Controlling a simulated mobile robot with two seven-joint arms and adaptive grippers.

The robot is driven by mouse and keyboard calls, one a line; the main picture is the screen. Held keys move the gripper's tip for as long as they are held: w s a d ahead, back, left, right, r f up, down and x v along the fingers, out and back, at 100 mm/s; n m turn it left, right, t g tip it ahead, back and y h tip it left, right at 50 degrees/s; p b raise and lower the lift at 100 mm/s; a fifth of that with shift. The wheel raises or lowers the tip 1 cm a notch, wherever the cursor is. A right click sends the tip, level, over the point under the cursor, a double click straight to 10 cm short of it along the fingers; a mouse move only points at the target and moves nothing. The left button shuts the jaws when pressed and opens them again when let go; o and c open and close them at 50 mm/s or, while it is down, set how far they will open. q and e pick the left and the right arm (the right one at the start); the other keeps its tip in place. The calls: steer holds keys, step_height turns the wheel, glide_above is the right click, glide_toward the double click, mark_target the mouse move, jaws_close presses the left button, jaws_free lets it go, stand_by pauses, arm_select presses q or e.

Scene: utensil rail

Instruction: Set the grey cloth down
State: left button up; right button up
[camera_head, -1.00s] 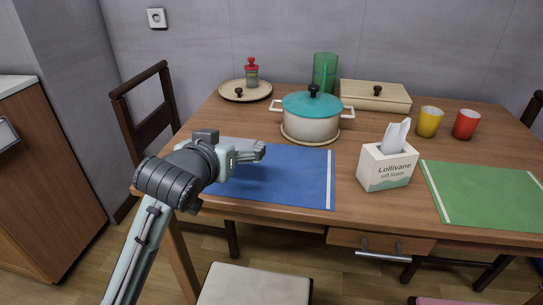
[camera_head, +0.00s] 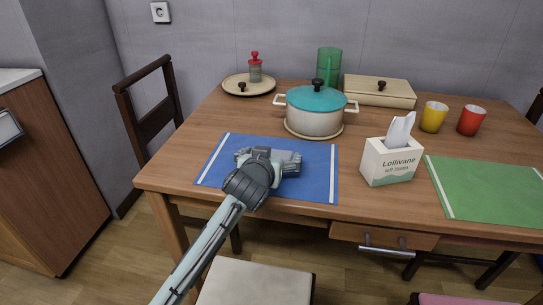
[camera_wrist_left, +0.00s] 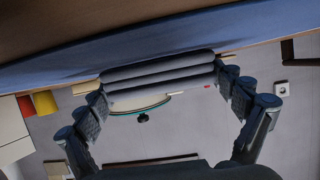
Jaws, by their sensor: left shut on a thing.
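The grey cloth (camera_wrist_left: 158,80) is a folded, layered roll held between the two fingers of my left gripper (camera_wrist_left: 160,92) in the left wrist view. In the head view my left gripper (camera_head: 268,160) is over the middle of the blue placemat (camera_head: 318,180). Part of the cloth (camera_head: 291,158) shows beyond the gripper there; the rest is hidden by the hand. The cloth is close to the mat's surface (camera_wrist_left: 150,42) in the wrist view; I cannot tell if it touches. My right gripper is not in view.
A white pot with a teal lid (camera_head: 314,112) stands behind the mat. A tissue box (camera_head: 391,162) stands to the right, then a green placemat (camera_head: 485,190). Yellow (camera_head: 433,117) and red (camera_head: 471,121) cups are further back. The mat's right part is clear.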

arm_select(q)
steer(key=shift+f, duration=0.15)
steer(key=o, duration=0.8)
steer(key=v, duration=1.2)
